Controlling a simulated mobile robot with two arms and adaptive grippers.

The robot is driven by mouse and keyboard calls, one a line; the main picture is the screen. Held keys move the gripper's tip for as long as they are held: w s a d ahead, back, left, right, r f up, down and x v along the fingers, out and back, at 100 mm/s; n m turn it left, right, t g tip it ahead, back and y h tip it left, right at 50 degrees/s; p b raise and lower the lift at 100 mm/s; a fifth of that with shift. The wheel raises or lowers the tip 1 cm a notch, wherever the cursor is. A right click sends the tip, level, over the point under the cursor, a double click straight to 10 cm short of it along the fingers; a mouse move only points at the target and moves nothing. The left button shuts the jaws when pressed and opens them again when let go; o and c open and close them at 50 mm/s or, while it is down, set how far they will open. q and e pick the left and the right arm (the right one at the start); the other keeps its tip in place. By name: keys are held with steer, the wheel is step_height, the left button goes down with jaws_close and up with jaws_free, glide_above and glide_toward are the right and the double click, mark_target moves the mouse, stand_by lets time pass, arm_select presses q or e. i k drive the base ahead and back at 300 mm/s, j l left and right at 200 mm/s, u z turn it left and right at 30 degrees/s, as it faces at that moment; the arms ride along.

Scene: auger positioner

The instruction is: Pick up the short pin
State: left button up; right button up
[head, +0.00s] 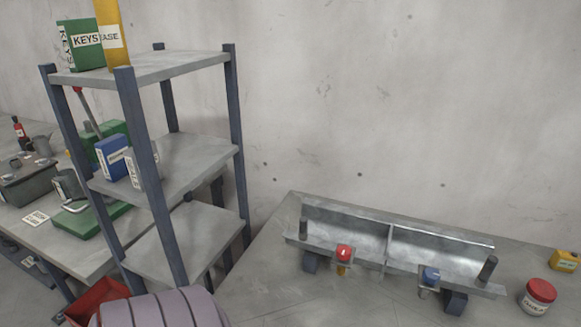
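A grey metal trough (345,235) lies on the right-hand table, with a divider near its middle. A red-topped piece (344,253) and a blue-topped piece (431,275) sit in small brackets on its front side. A dark upright peg (304,228) stands at its left end and another dark peg (487,270) at its right end. I cannot tell which of these, if any, is the short pin.
A grey shelf rack with dark posts (148,150) stands left of the table. Its top holds a green KEYS box (82,45) and a yellow box (112,35). A red-lidded jar (538,297) and a yellow container (565,260) stand right of the trough. The table's front left is clear.

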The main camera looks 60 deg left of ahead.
mark_target(303, 220)
steer(key=u, duration=0.4)
steer(key=j+u, duration=0.1)
steer(key=u, duration=0.35)
steer(key=i+u, duration=0.1)
steer(key=u, duration=0.7)
steer(key=j+z, duration=0.2)
steer(key=j, duration=0.85)
